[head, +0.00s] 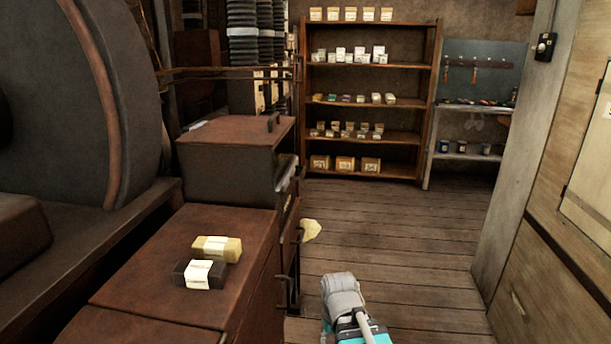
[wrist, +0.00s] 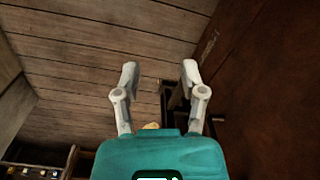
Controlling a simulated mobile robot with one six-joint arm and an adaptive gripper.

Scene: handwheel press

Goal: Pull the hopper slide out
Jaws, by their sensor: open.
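My gripper (wrist: 160,72) shows in the wrist view with its two pale fingers spread apart and nothing between them. A dark metal fitting (wrist: 176,100) sits near the right finger, beside a dark brown panel. I cannot tell whether it belongs to the hopper slide, or whether the finger touches it. In the head view, a brown box (head: 228,160) with a dark handle (head: 273,122) on its lid stands behind a lower brown cabinet (head: 150,270). Dark fittings (head: 290,285) are on the cabinet's right side. I cannot clearly pick out the slide. The fingertips are hidden in the head view.
A yellow bar (head: 217,249) and a black bar (head: 200,274) lie on the cabinet top. A pale yellow object (head: 311,231) is beside its right side. A large dark wheel (head: 75,100) stands left. Shelves (head: 370,90) stand behind.

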